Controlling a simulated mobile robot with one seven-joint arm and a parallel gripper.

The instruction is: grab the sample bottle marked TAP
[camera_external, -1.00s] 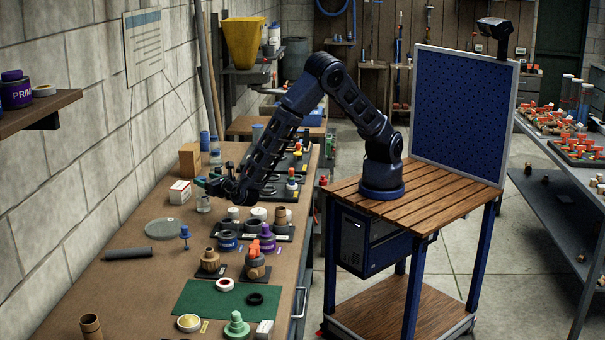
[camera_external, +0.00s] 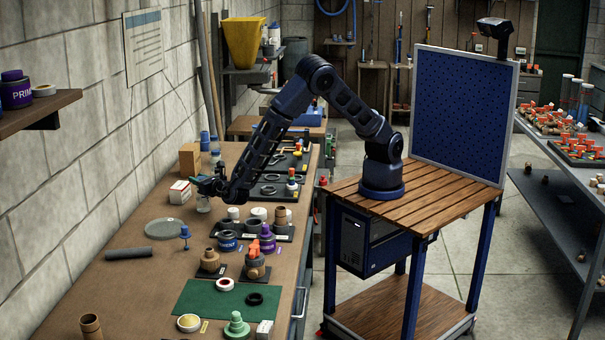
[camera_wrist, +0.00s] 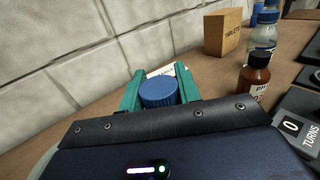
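A bottle with a ribbed blue cap (camera_wrist: 158,93) stands between the green fingers of my gripper (camera_wrist: 160,85) in the wrist view. The fingers flank the cap closely; I cannot tell whether they press on the bottle. In the external view, the clear lower part of a small bottle (camera_external: 203,205) shows on the bench just under my gripper (camera_external: 198,184). No label can be read on it, so I cannot confirm the TAP mark. Another clear bottle with a blue cap (camera_wrist: 263,38) stands farther back to the right.
A brown bottle with a white label (camera_wrist: 255,77) and a cardboard TABLETS box (camera_wrist: 228,34) stand beyond my gripper. A white box (camera_external: 181,192) is close at its left. The block wall (camera_external: 120,190) runs along the bench. A grey disc (camera_external: 165,228) lies nearer the camera.

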